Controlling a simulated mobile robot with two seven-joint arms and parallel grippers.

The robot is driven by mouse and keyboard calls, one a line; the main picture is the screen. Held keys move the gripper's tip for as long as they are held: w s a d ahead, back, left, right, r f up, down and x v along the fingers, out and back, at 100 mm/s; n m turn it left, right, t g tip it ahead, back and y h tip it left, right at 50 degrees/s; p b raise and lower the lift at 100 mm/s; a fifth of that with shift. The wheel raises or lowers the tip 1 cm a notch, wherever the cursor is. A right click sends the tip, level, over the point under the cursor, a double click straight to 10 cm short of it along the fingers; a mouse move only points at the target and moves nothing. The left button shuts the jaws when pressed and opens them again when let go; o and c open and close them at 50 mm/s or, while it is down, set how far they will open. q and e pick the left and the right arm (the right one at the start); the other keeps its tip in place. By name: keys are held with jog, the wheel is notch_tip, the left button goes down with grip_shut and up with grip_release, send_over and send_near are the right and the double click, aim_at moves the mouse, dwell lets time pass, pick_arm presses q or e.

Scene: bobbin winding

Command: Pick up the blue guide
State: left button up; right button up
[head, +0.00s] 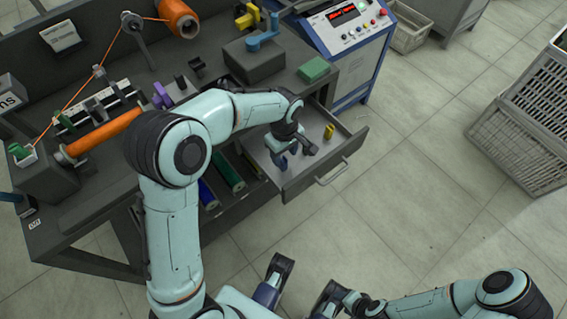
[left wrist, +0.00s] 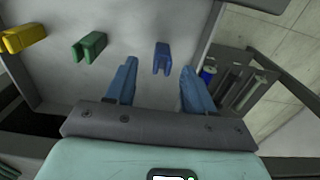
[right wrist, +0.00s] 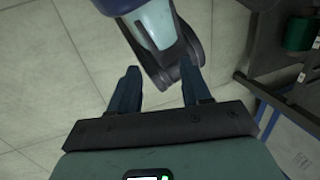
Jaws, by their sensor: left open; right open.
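The blue guide (left wrist: 162,58) is a small U-shaped block on the floor of the open drawer (head: 290,186), seen in the left wrist view. My left gripper (head: 295,153) is over the drawer, open and empty. In its wrist view the blue guide shows beyond and between the fingertips (left wrist: 157,72), nearer the right finger. I see no contact. In the head view my gripper and wrist seem to hide the guide. My right gripper (right wrist: 160,68) is open, with no object held, above the floor away from the bench.
A green guide (left wrist: 89,47) and a yellow guide (left wrist: 24,38) lie left of the blue one. The yellow guide also shows in the head view (head: 330,131). Drawer walls surround them. Blue and green rolls (head: 228,170) lie on the shelf below. Crates (head: 530,120) stand right.

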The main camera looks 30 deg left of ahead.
aim_at(283, 158)
pick_arm(q)
jog(key=f, duration=0.1)
jog(key=f+b, duration=0.1)
jog(key=f, duration=0.3)
jog(key=shift+a+f, duration=0.15)
jog(key=shift+a, duration=0.1)
grip_shut()
pick_arm(e)
jog(key=shift+w+d+f+t, duration=0.25)
jog(key=shift+w+f, duration=0.2)
jog(key=shift+w, duration=0.15)
jog(key=shift+w+d+f+t, duration=0.15)
jog(key=shift+w+d+f, duration=0.1)
jog(key=shift+w+f, duration=0.25)
